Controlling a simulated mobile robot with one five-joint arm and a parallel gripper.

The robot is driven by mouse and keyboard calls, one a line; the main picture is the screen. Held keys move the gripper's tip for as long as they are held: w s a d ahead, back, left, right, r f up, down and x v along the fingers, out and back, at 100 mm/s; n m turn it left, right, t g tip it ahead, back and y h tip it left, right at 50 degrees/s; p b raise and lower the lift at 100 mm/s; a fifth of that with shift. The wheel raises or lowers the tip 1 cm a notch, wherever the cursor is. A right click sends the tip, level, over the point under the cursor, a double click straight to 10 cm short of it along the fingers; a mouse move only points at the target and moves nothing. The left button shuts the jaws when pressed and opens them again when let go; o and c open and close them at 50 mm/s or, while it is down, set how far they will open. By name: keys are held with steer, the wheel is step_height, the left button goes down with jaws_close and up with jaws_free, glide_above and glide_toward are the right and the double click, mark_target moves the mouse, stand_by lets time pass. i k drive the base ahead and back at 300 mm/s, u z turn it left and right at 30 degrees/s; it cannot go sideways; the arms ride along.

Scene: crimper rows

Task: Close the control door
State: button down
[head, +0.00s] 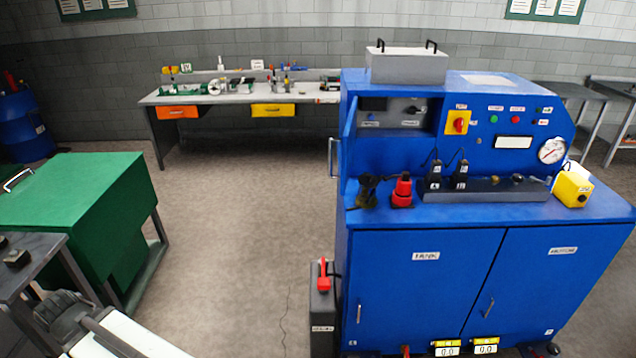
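The blue machine (420,215) stands at the right. Its upper front has a recessed control compartment (395,113) with dark panels and small labels inside, uncovered. At the left of this recess a narrow blue panel (349,132), which looks like the control door, stands swung out and is seen nearly edge-on. A thin metal handle (333,158) sticks out on its left side. The door's inner and outer faces are mostly hidden by the angle. A white and dark part of my arm shows at the bottom left, far from the door. My gripper's fingers are not visible.
Two closed lower cabinet doors (425,300) front the machine, with tools on the ledge above. A dark box with a red handle (323,290) stands at its left foot. A green cabinet (85,200) stands at the left. Open floor (235,215) lies between.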

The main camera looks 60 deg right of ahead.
mark_target(343, 140)
steer(key=u, duration=0.05)
steer(key=i, duration=0.95)
steer(key=z, duration=0.1)
